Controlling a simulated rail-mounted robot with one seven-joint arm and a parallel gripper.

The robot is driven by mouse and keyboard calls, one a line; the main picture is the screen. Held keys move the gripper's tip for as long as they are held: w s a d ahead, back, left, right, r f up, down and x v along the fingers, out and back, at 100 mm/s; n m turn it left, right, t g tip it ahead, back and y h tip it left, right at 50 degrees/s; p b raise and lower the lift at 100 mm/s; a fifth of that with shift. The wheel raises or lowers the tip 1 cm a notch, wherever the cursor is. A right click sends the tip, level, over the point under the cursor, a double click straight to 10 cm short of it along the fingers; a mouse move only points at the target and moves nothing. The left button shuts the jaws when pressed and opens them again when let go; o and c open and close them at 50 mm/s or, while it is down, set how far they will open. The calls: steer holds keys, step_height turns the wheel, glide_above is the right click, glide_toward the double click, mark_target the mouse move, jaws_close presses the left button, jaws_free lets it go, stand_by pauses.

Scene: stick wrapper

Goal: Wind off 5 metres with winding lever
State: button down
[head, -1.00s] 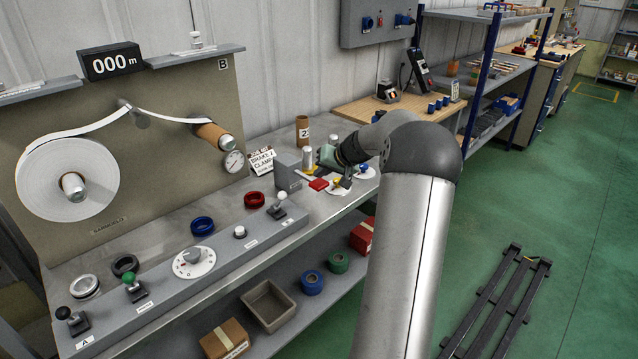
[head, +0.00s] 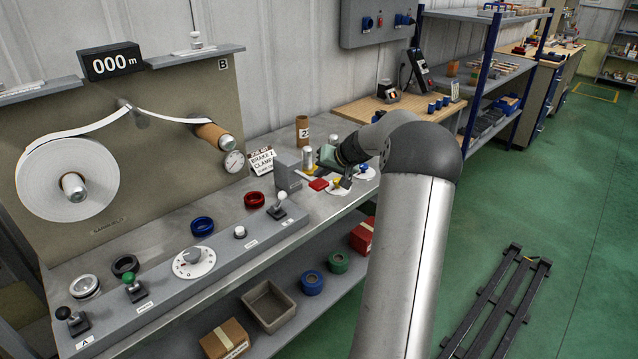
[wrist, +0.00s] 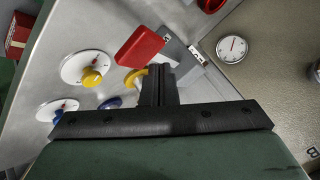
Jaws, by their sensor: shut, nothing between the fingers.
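The counter (head: 111,62) reads 000 m. A large white roll (head: 45,180) hangs on the upright panel, and its strip runs over a small roller to a brown core (head: 212,134). On the sloping console (head: 165,308) stand a black-knobbed lever (head: 72,320), a green-knobbed lever (head: 131,285) and a white-knobbed lever (head: 278,205); I cannot read which is the winding lever. My gripper (head: 345,181) is shut and empty over the far right end of the bench, apart from these levers. In the wrist view its shut fingers (wrist: 157,85) show above yellow and blue knobs.
A grey box (head: 288,171), brake/clamp sign (head: 262,161) and gauge (head: 234,162) stand close by. A dial (head: 193,262) and button (head: 240,232) sit between the green and white levers.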

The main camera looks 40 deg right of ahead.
mark_target(322, 184)
steer(key=shift+f, duration=0.15)
steer(key=shift+f+b, duration=0.3)
steer(key=shift+b, duration=0.45)
steer(key=shift+f+b, duration=1.85)
steer(key=shift+b, duration=0.1)
stand_by(1.6)
steer(key=shift+r, duration=0.15)
stand_by(0.4)
steer(key=shift+r+p, duration=0.95)
steer(key=shift+r, duration=1.15)
steer(key=shift+r, duration=0.1)
steer(key=shift+r+p, duration=1.3)
steer(key=shift+r, duration=1.15)
